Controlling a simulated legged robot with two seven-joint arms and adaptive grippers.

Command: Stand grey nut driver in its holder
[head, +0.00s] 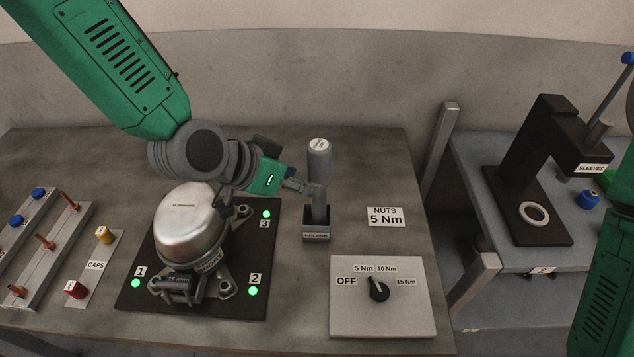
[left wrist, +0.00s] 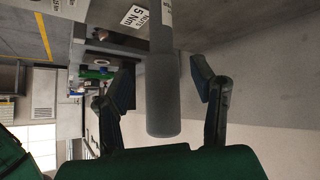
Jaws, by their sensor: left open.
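The grey nut driver (head: 318,163) stands upright in its dark holder (head: 316,236) on the table. My left gripper (head: 312,191) reaches in from the left at the driver's shaft. In the left wrist view the driver's grey cylinder (left wrist: 163,95) lies between the two spread fingers of my left gripper (left wrist: 162,80), with gaps on both sides. The driver's foot in the holder is partly hidden by the holder walls. My right gripper is not in view.
A silver compressor (head: 190,226) sits on a black pallet with green lights, left of the holder. A torque dial box (head: 382,297) stands front right, by a NUTS 5 Nm label (head: 384,216). A black sleeve press (head: 540,180) stands on the right table.

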